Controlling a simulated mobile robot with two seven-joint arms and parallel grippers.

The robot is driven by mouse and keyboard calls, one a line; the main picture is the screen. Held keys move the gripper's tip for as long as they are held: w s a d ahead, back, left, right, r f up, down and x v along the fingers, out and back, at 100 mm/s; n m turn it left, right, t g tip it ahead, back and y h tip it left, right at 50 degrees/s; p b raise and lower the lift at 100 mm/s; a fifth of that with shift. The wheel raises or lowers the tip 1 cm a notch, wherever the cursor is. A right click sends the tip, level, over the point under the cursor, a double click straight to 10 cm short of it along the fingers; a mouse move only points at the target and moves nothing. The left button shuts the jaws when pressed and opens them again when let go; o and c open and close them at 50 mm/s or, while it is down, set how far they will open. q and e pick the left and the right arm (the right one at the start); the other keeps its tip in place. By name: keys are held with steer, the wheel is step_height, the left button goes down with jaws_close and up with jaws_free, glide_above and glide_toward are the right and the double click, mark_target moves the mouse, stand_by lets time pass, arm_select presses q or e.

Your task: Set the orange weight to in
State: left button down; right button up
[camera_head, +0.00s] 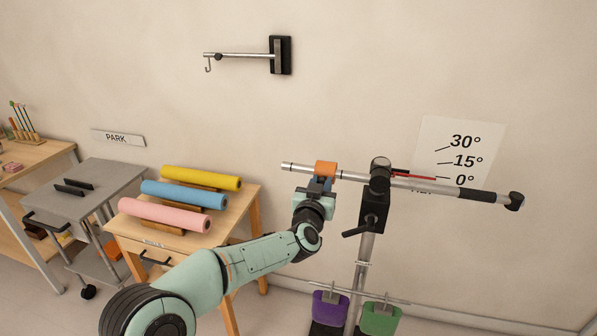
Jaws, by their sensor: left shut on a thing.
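The orange weight (326,169) sits around the left part of a metal beam (412,183), between the beam's left tip and the central pivot (380,172). My left gripper (320,184) is shut on the orange weight from below, and its fingers hide the weight's lower part. A red pointer (415,177) on the beam lies close to the 0° mark of the angle chart (460,150). The beam slopes slightly down to the right, toward its black end (514,201). My right gripper is not in view.
Purple (328,308) and green (381,318) weights hang low on the stand (361,275). A wooden table (245,200) with yellow, blue and pink rolls stands left, beside a grey cart (85,185). A hook arm (240,56) is on the wall above.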

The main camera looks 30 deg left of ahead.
arm_select(q)
steer(key=d, duration=0.2)
steer(key=w+d+p, duration=0.1)
steer(key=d, duration=0.3)
steer(key=shift+w+d+r+p, duration=0.25)
steer(key=shift+w+d+p, duration=0.1)
steer(key=shift+d, duration=0.05)
steer(key=shift+d+f, duration=0.15)
steer(key=shift+d, duration=0.3)
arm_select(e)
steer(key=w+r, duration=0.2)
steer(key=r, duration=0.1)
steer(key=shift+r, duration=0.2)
arm_select(q)
steer(key=c, duration=0.9)
jaws_free()
steer(key=shift+c, duration=0.2)
steer(key=shift+w+d, duration=0.1)
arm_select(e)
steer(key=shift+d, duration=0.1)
arm_select(q)
steer(key=shift+f, duration=0.1)
